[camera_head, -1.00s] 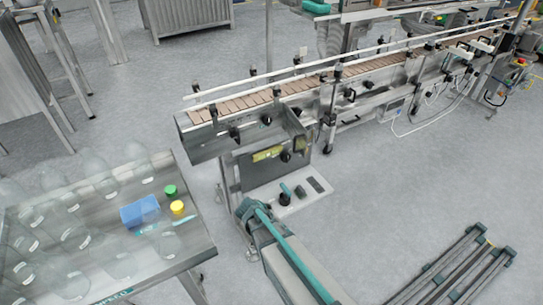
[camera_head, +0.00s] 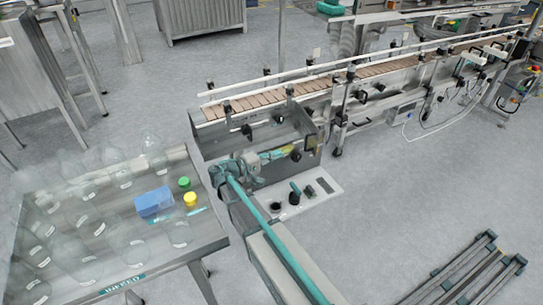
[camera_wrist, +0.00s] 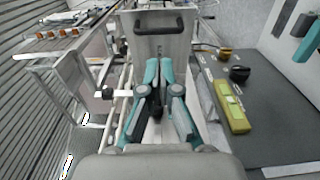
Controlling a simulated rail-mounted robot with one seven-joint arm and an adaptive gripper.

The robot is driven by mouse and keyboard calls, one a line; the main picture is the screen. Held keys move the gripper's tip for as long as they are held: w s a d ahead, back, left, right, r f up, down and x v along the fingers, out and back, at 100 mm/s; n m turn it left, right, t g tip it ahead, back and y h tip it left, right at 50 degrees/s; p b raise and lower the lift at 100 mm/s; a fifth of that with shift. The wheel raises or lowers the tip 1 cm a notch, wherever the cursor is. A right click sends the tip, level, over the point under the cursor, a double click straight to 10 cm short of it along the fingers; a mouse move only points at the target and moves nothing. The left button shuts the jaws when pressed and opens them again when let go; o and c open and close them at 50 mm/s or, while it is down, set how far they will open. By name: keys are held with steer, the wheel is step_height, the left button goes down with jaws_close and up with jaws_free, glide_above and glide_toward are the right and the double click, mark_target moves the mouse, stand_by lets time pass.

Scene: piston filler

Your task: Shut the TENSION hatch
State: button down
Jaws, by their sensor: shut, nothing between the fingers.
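The hatch looks like a steel plate with a black bar handle, and it stands open, out from the machine's end face, in the head view (camera_head: 309,132). In the wrist view the plate (camera_wrist: 178,45) faces me, its handle near the top edge. I cannot read a TENSION label. My gripper (camera_head: 284,152) is in front of the end face at the conveyor's near end. In the wrist view my gripper (camera_wrist: 160,62) has its teal fingers together and empty, overlapping the plate's lower part. I cannot tell whether they touch it.
A yellow-green block (camera_wrist: 232,108) and black knobs (camera_wrist: 239,73) sit on the grey face right of my gripper. The conveyor (camera_head: 340,83) runs away to the upper right. A table (camera_head: 165,248) with clear bottles stands at left. Dark rails (camera_head: 462,272) lie on the floor at lower right.

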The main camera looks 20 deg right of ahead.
steer(key=w+d+p, duration=0.1)
steer(key=d, duration=0.9)
steer(key=shift+w+f, duration=0.15)
steer(key=shift+w, duration=0.25)
steer(key=shift+s, duration=0.1)
